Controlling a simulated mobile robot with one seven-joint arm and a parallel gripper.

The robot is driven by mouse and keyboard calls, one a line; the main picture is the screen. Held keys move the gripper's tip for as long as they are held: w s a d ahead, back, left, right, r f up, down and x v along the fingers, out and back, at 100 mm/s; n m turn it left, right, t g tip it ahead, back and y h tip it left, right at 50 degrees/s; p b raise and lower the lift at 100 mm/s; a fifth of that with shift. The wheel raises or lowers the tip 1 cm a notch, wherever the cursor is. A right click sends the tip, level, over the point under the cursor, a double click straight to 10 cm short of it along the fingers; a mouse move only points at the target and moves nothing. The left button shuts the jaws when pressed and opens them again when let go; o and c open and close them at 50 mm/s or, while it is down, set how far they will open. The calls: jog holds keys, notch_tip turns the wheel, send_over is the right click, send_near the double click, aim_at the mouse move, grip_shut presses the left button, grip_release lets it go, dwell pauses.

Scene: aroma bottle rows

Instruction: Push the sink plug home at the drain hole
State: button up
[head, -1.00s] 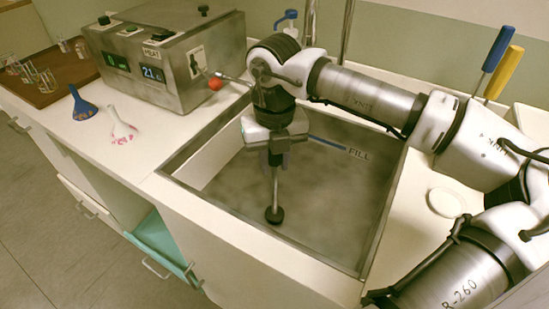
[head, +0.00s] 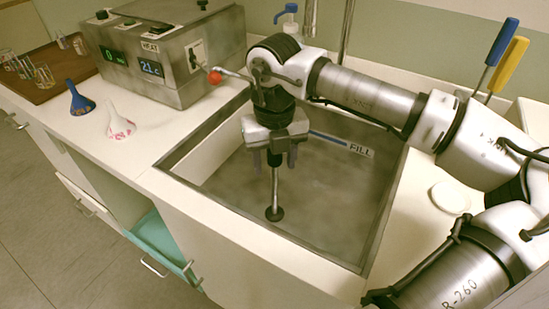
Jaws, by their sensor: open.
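The sink plug (head: 275,213) is a dark round disc with an upright thin metal stem, standing on the floor of the grey sink basin (head: 325,215). My gripper (head: 274,162) points down above it. Its two dark fingers are spread apart, one on each side of the upper stem, and hold nothing. The drain hole itself does not show; the plug disc hides the spot beneath it. I cannot tell exactly how deep the plug sits.
A FILL label and blue line (head: 342,143) mark the basin's back wall. A metal control box (head: 165,55) with a red-knobbed lever (head: 214,77) stands left. Blue (head: 80,100) and white (head: 120,124) funnels stand on the counter. A white round dish (head: 450,198) lies at right.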

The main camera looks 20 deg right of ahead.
notch_tip(320, 180, up, 14)
jog(key=p, duration=0.8)
